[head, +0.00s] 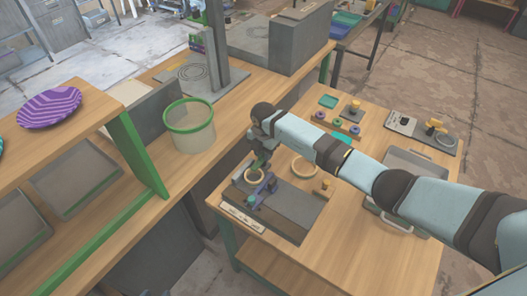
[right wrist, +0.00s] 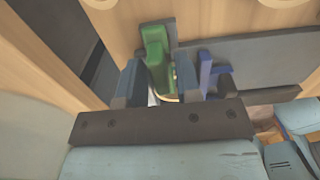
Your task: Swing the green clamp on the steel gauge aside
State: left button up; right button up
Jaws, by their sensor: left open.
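My right gripper (head: 262,152) reaches down over the gauge's far left corner. The green clamp (right wrist: 155,45) shows in the right wrist view, its lower part between the two fingers of my right gripper (right wrist: 158,78). The fingers stand close on both sides of it; I cannot tell whether they touch it. The blue clamp (right wrist: 208,72) stands just right of the fingers. My left gripper is not in view.
A loose wooden ring (head: 304,166) lies behind the gauge. A green-rimmed bin (head: 190,126) stands on the bench to the left.

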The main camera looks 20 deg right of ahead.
grip_shut()
pick_arm(q)
jog(key=shift+f, duration=0.25)
pick_arm(e)
jog(key=shift+n, duration=0.4)
jog(key=n+b, duration=0.2)
jog(key=n, duration=0.2)
jog(key=shift+w+n+b, duration=0.1)
jog(key=shift+n+b, duration=0.2)
jog(key=shift+b, duration=0.1)
jog(key=n+b, duration=0.3)
jog(key=n, duration=0.2)
jog(key=shift+f+n, duration=0.1)
jog(key=shift+n, duration=0.2)
jog(key=n+b, duration=0.3)
jog(key=n, duration=0.1)
jog(key=shift+n, duration=0.4)
pick_arm(q)
notch_tip(320, 180, down, 8)
jog(key=b, duration=0.1)
jog(key=shift+w+d+n, duration=0.3)
jog(key=shift+w, duration=0.05)
pick_arm(e)
jog(key=shift+n, duration=0.9)
pick_arm(q)
jog(key=shift+f+b, duration=0.2)
jog(key=shift+b, duration=0.15)
pick_arm(e)
jog(key=shift+r+n, duration=0.2)
jog(key=shift+n, duration=0.1)
